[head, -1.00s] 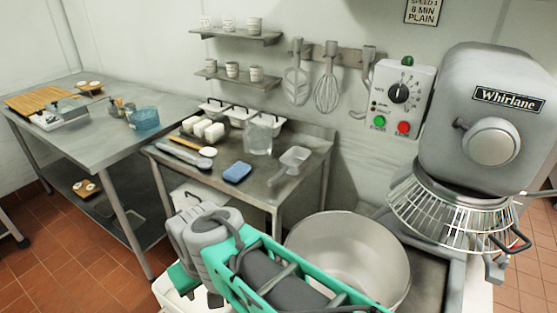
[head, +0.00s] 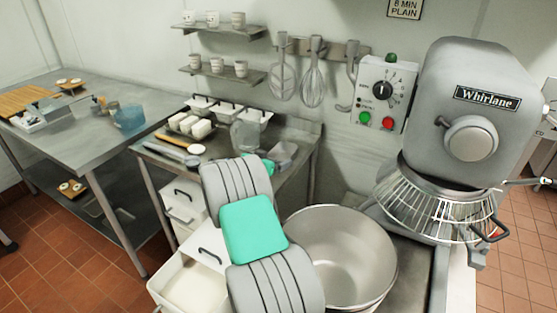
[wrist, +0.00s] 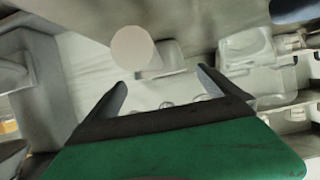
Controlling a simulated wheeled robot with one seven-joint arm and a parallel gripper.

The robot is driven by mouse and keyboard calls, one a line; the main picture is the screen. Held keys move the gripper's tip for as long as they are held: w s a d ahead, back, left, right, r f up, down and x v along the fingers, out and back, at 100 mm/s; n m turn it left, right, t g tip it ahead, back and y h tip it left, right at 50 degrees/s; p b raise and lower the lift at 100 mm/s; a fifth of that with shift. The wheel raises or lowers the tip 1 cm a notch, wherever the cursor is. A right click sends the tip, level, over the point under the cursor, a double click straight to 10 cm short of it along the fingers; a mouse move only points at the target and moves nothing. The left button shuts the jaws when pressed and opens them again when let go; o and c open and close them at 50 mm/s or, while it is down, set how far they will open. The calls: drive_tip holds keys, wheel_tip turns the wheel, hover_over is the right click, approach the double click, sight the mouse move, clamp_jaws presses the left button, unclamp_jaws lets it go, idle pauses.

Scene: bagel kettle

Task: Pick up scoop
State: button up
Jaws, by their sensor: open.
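The grey metal scoop (head: 283,152) lies near the right end of the small steel table (head: 312,133). My arm hides part of it in the head view. My gripper (wrist: 161,80) is open in the wrist view, its two dark fingers spread apart with nothing clearly held between them. In the head view the gripper end is mostly hidden behind my arm, with a bit of green showing just left of the scoop. Beyond the fingers in the wrist view are a pale round shape (wrist: 134,48) and grey shapes; I cannot tell whether one is the scoop.
A clear container (head: 246,135), white blocks (head: 190,125) and utensils (head: 178,152) share the small table. A large steel bowl (head: 340,255) stands in front of the mixer (head: 470,130). An open drawer (head: 195,287) holds white contents. Whisks (head: 313,80) hang on the wall.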

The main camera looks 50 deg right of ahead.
drive_tip(key=x, duration=0.2)
drive_tip(key=shift+w+d+f, duration=0.1)
drive_tip(key=shift+w+d, duration=0.05)
drive_tip(key=shift+d, duration=0.2)
drive_tip(key=shift+a, duration=0.1)
drive_tip(key=shift+c, duration=0.3)
drive_tip(key=c, duration=1.5)
